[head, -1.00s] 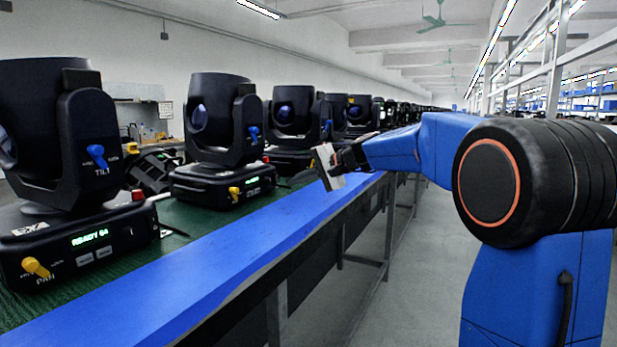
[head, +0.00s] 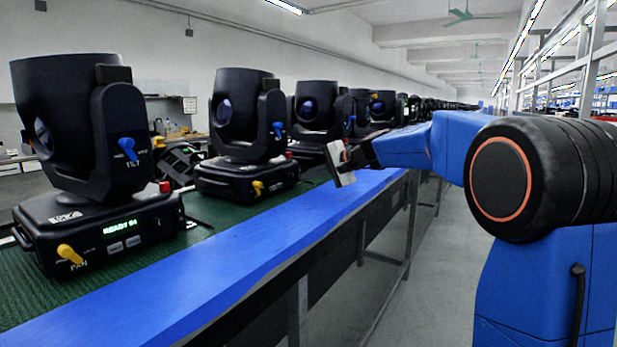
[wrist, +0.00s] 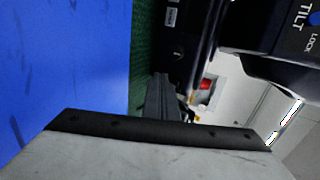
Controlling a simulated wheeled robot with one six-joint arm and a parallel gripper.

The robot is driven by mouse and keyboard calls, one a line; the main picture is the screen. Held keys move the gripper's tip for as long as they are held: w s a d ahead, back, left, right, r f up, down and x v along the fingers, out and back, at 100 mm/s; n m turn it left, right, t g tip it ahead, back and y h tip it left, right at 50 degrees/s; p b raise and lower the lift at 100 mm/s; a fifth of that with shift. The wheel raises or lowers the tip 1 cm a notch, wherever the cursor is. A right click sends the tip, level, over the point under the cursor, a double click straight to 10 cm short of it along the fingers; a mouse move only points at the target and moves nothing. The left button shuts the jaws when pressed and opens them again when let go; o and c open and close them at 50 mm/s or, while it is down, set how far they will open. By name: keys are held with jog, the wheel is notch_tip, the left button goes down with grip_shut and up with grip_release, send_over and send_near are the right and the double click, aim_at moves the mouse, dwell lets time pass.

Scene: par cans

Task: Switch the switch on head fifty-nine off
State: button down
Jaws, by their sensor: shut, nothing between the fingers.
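A row of black moving heads stands on the bench. The nearest head (head: 95,215) has a lit green display reading READY and a number that looks like 94, a yellow PAN lever, a blue TILT lever and a red part (head: 165,187) at its base corner. The second head (head: 245,178) has a display too small to read. I cannot tell which is head fifty-nine. My gripper (head: 341,163) is beyond the second head, above the blue bench edge, shut and empty. In the wrist view its dark fingers (wrist: 160,97) point toward a head with a TILT label and a red part (wrist: 206,84).
The blue bench edge (head: 215,275) runs away along the row, with green matting (head: 40,305) under the heads. More heads stand close together farther back. The grey aisle floor (head: 430,270) is clear. Metal racks (head: 560,70) stand at the right.

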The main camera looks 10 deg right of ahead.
jog(key=shift+r, duration=0.95)
jog(key=shift+f, duration=0.1)
